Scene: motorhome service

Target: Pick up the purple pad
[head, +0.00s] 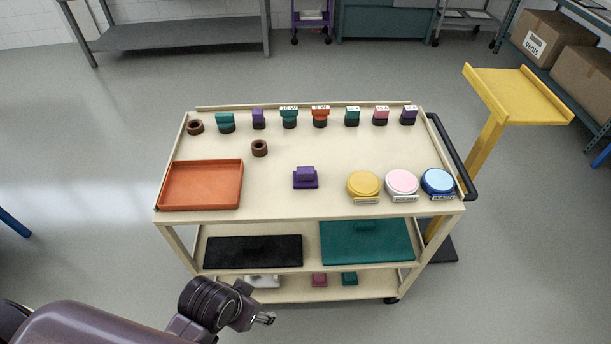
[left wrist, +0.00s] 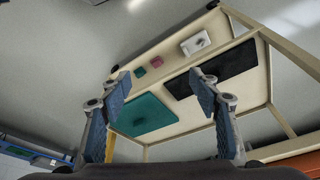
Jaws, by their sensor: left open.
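A purple pad (head: 305,180) with a raised block on top lies on the cart's top deck (head: 280,205), a little right of the middle. It stands apart from the things around it. My left gripper (head: 262,309) is low in front of the cart, below the top deck and left of the pad. In the left wrist view its two fingers (left wrist: 160,80) are spread with nothing between them; the cart's lower shelves show beyond. The purple pad does not show in that view. My right gripper is not in view.
An orange tray (head: 201,207) is left of the pad; yellow (head: 364,183), pink (head: 401,182) and blue (head: 438,181) round tubs are right. Several small blocks line the back. A brown ring (head: 260,148) lies behind. Lower shelves hold black (head: 253,252) and teal (head: 366,243) panels.

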